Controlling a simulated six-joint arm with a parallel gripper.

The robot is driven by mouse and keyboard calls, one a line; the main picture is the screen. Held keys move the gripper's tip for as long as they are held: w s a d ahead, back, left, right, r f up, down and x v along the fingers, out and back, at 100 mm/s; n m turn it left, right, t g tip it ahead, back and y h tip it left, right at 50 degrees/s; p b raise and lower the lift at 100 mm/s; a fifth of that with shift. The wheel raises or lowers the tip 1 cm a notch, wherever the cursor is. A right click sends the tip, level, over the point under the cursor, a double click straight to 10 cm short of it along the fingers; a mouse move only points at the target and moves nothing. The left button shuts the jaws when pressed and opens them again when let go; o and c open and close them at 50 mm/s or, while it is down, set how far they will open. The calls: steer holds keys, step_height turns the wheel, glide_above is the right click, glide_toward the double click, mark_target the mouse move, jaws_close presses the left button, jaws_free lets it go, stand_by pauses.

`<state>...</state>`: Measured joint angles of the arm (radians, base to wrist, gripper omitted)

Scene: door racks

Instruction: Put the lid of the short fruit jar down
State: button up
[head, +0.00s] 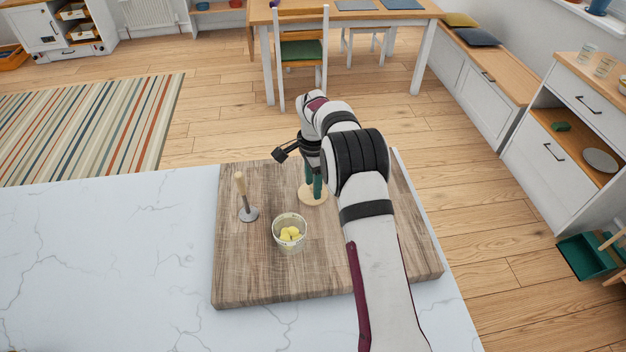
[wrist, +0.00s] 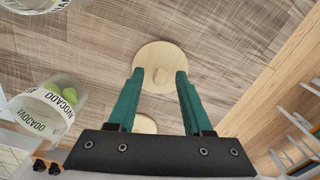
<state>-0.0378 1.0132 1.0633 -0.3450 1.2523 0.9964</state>
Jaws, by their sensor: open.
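My gripper (head: 312,188) has green fingers that point down over the wooden board. It is open. A round pale wooden lid (head: 313,198) lies flat on the board just under the fingertips. In the wrist view the lid (wrist: 160,55) shows between and beyond the two fingertips (wrist: 160,73); I cannot tell whether they touch it. A short, clear jar (head: 289,234) with yellow fruit stands without a lid, below left of the gripper in the head view. A jar with green fruit and an AVOCADO label (wrist: 48,108) shows at the left of the wrist view.
A second pale disc (wrist: 145,124) is partly hidden behind my gripper. Part of another jar (wrist: 32,5) shows at the wrist view's top left. A tool with a wooden handle and grey foot (head: 246,200) stands left on the board (head: 250,280). The marble counter (head: 110,260) is clear.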

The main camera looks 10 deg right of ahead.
step_height(320, 180, up, 11)
steer(key=s+r+n, duration=0.2)
steer(key=s+r, duration=0.5)
steer(key=s+a+f+n+y, duration=0.1)
steer(key=s+n, duration=0.6)
steer(key=s, duration=2.6)
steer(key=shift+a+f+y, duration=0.2)
steer(key=shift+f+y, duration=0.2)
steer(key=shift+f, duration=0.15)
